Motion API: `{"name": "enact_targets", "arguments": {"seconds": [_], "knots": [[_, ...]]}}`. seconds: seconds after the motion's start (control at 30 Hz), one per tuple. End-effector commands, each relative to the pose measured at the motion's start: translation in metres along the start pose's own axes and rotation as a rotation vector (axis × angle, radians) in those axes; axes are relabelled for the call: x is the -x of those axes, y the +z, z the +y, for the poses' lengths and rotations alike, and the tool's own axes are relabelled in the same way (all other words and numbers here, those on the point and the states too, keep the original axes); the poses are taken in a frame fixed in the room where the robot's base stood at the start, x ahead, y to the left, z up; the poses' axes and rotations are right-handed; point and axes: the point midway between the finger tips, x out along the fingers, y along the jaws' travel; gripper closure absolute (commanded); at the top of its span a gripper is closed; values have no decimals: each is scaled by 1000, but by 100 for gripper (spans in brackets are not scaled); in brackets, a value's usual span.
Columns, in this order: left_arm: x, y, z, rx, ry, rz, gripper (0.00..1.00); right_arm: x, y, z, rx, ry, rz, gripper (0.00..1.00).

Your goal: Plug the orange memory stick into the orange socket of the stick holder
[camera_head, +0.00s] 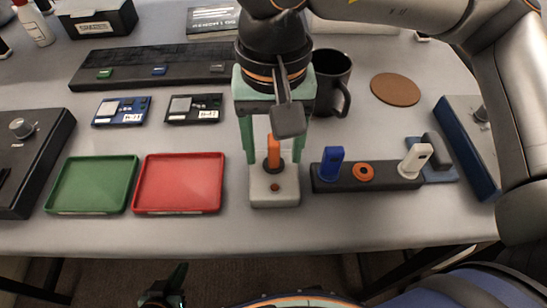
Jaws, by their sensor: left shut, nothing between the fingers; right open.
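My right gripper (273,160) is directly above that block, open, with one green finger on each side of the stick. I cannot tell whether the fingers touch the stick. The dark stick holder (390,183) is just to the right. Its orange socket (363,172) is an empty ring between a blue stick (332,162) and a white stick (416,160). My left gripper (166,291) is shut and empty, low in front of the table edge.
A green tray (92,210) and a red tray (180,209) lie to the left. A black mug (331,82) stands close behind the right gripper. A cork coaster (395,89), a blue-sided box (468,150) and two small boards are also around. The table front is clear.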

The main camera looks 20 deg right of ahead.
Motion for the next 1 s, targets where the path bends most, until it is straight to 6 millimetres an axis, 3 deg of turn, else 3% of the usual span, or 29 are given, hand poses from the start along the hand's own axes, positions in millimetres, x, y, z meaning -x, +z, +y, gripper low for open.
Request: {"name": "enact_targets", "arguments": {"seconds": [0.13, 1.0], "knots": [[2, 8, 0, 2, 0, -16, 100, -1, 0, 0, 0, 0, 0, 38], [-1, 9, -1, 2, -2, -9, 100, 0, 0, 0, 0, -1, -1, 38]]}}
